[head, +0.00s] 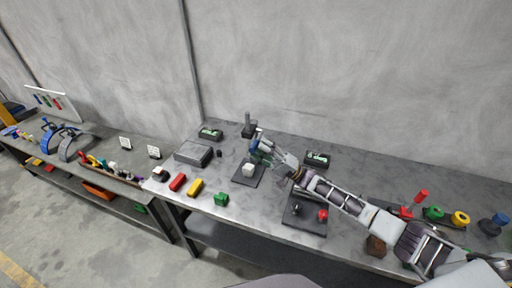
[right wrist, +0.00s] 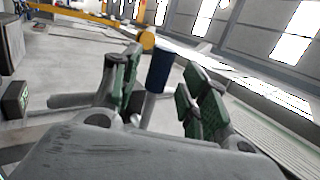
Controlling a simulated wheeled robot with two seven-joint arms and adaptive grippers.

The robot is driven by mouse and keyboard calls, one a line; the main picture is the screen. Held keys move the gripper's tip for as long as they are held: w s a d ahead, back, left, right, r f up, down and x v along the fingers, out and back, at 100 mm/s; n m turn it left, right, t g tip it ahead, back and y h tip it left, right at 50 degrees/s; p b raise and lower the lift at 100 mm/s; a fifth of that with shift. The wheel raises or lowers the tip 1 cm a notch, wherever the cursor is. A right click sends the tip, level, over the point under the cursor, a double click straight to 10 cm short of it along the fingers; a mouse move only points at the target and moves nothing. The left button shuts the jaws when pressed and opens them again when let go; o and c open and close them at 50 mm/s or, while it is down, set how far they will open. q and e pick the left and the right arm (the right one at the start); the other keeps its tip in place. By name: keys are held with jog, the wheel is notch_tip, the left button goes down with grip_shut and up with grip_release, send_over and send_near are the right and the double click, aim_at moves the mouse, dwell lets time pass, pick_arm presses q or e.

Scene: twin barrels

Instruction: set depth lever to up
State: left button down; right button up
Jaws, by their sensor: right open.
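A lever with a blue cylindrical grip (head: 254,144) stands above a dark plate (head: 243,181) on the right-hand table. In the right wrist view the blue grip (right wrist: 158,70) sits on a grey stem, tilted slightly, between the green finger pads. No label is readable, so I cannot tell for sure that it is the depth lever. My right gripper (head: 262,152) reaches in from the right and is open around or just short of the grip (right wrist: 160,92). Neither pad visibly presses on it. The gripper partly hides the lever in the head view. My left gripper is not in view.
Another dark plate (head: 304,223) with knobs lies under my right arm.

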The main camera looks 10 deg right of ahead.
jog(key=s+d+f, duration=0.1)
jog(key=s+d, duration=0.4)
jog(key=d, duration=0.7)
jog(key=shift+s+d, duration=0.15)
jog(key=shift+s, duration=0.25)
jog(key=shift+s+f, duration=0.1)
